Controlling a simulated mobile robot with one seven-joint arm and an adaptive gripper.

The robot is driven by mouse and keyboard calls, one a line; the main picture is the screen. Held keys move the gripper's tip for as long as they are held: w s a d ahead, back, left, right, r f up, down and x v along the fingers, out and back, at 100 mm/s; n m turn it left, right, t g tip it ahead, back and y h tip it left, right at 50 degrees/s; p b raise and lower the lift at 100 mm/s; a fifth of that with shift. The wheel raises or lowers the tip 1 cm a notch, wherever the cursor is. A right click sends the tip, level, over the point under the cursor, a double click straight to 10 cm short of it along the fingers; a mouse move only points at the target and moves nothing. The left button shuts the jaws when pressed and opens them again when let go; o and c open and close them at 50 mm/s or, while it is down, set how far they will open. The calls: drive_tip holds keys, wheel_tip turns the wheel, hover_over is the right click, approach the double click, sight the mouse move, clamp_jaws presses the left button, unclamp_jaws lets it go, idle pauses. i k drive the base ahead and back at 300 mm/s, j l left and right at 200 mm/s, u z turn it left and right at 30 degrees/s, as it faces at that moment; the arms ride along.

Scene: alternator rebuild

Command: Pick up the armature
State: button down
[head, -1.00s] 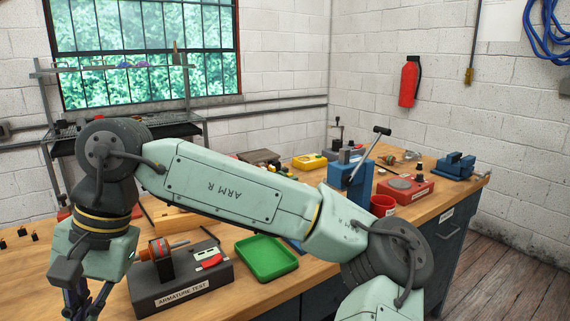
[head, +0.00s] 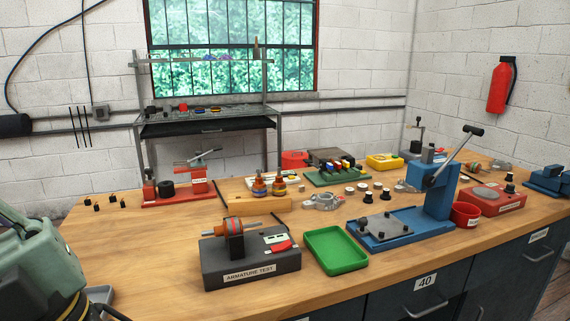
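An armature (head: 233,228) with a reddish-copper body and a steel shaft lies sideways across the dark grey armature test stand (head: 236,276), near the front of the bench. My arm shows only at the left edge, well apart from the test stand. My gripper is outside the picture.
A green tray (head: 336,264) is right of the test stand. A blue press (head: 433,190) with a raised lever stands beyond it. A red fixture (head: 180,192) stands at back left. Bare bench lies left of the test stand.

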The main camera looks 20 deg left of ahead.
sight(233, 226)
drive_tip(key=u, duration=1.35)
drive_tip(key=l+u, duration=0.4)
drive_tip(key=l, duration=1.6)
drive_tip(key=k, duration=0.1)
